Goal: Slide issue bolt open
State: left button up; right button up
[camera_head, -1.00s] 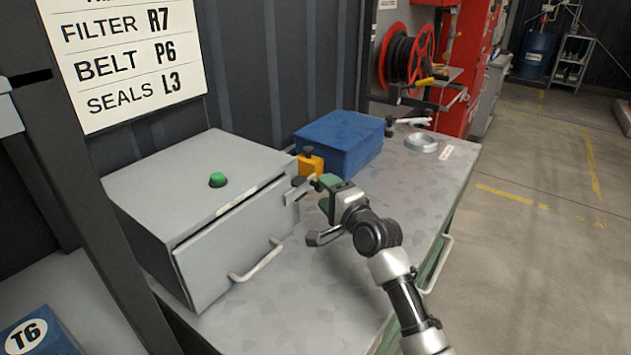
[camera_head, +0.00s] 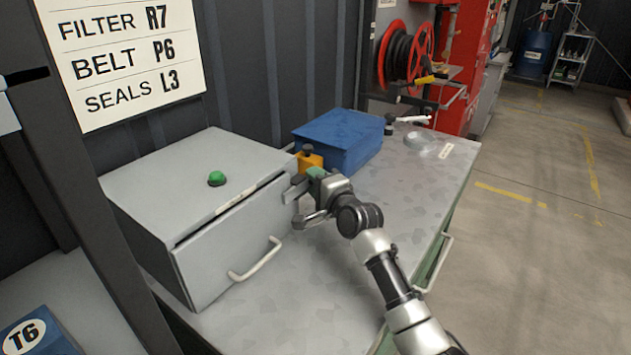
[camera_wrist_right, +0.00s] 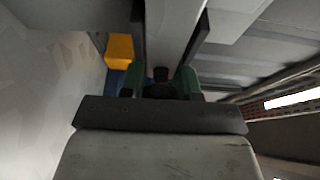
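The grey issue box (camera_head: 190,180) stands on the metal bench with its front flap closed. Its bolt (camera_head: 292,193) is a grey metal piece at the box's right front corner, partly hidden by my right gripper. My right gripper (camera_head: 309,177) is at this corner. In the right wrist view, the green fingers (camera_wrist_right: 160,82) stand apart. A small dark knob (camera_wrist_right: 160,74) shows between them with slim gaps, beside a long pale metal bar (camera_wrist_right: 165,35). I cannot tell whether a finger touches the knob. My left gripper is not in view.
A yellow block (camera_head: 310,160) with a dark knob stands just behind the gripper, in front of a blue box (camera_head: 338,140). A green button (camera_head: 217,178) sits on the box top. A metal ring (camera_head: 422,143) lies farther right; the bench's right part (camera_head: 400,195) is clear.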

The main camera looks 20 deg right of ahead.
grip_shut()
jog(key=w+d+b, duration=0.2)
jog(key=d+b, duration=0.1)
jog(key=shift+w+d+r, duration=0.1)
jog(key=shift+w+d, duration=0.15)
jog(key=shift+w, duration=0.05)
jog(key=o, duration=0.5)
grip_release()
jog(key=o, duration=0.4)
jog(key=shift+w+d, duration=0.1)
jog(key=shift+w, duration=0.05)
